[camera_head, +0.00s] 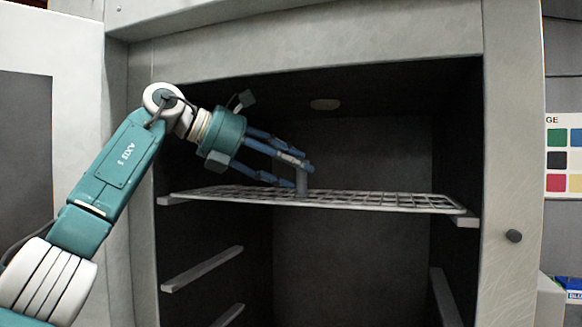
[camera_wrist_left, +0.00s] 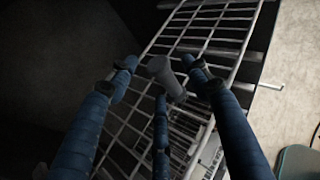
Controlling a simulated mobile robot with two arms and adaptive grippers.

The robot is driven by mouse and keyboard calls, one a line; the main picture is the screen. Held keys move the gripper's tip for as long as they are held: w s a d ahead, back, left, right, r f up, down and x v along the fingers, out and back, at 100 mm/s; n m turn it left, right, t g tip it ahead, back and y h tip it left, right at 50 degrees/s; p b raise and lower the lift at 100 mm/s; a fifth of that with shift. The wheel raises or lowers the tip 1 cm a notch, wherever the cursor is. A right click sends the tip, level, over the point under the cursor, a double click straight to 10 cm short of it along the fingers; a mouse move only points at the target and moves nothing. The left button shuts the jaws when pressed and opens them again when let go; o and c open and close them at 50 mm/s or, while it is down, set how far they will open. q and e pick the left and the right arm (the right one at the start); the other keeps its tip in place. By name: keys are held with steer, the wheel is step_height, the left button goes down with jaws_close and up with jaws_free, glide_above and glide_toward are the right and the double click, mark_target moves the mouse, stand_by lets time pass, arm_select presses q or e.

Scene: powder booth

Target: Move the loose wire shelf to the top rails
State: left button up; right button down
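The loose wire shelf (camera_head: 390,203) is a pale grid lying roughly level inside the grey oven cabinet. Its left end is at the left top rail (camera_head: 172,201) and its right end at the right top rail (camera_head: 467,221). A short grey upright handle (camera_head: 302,181) stands on the shelf; it also shows in the left wrist view (camera_wrist_left: 165,76). My left gripper (camera_head: 298,173) has three blue fingers spread around the handle. In the left wrist view, gaps show between the fingertips (camera_wrist_left: 160,72) and the handle. My right gripper is not in view.
Lower rails (camera_head: 202,269) line the left wall, and another rail (camera_head: 446,297) shows on the right wall. The space under the shelf looks empty. An open door (camera_head: 75,60) stands at the left.

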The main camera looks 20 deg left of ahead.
arm_select(q)
steer(key=shift+s+a, duration=0.1)
steer(key=shift+a, duration=0.1)
steer(key=v, duration=1.1)
steer(key=shift+s+r, duration=0.2)
steer(key=shift+r, duration=0.05)
